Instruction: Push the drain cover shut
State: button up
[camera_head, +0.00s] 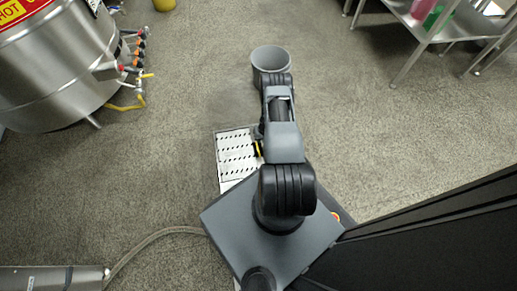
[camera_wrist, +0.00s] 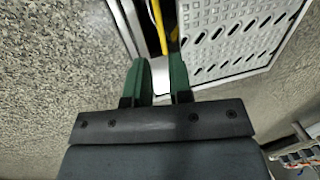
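The drain cover (camera_head: 237,155) is a pale plate with rows of dark slots, set at floor level just left of my arm in the head view. In the wrist view the drain cover (camera_wrist: 235,35) fills the upper right, and a dark gap with yellow bars (camera_wrist: 161,25) runs along its left side. The cover looks raised or tilted, but I cannot tell how far. My gripper (camera_wrist: 160,64) has two green fingers apart with nothing clearly held between them. Its tips are near the cover's lower left corner; I cannot tell whether they touch. My arm hides the gripper in the head view.
A steel tank (camera_head: 50,75) with valves and yellow fittings stands at the upper left. A steel shelf (camera_head: 430,22) stands at the upper right. A grey hose (camera_head: 150,238) runs along the floor from a metal housing (camera_head: 45,278) at the lower left. Speckled floor around the cover is mostly clear.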

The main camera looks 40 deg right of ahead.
notch_tip(320, 180, down, 7)
jog(key=a+b, duration=0.1)
jog(key=b, duration=0.2)
jog(key=shift+w, duration=0.3)
jog(key=shift+a, duration=0.1)
grip_shut()
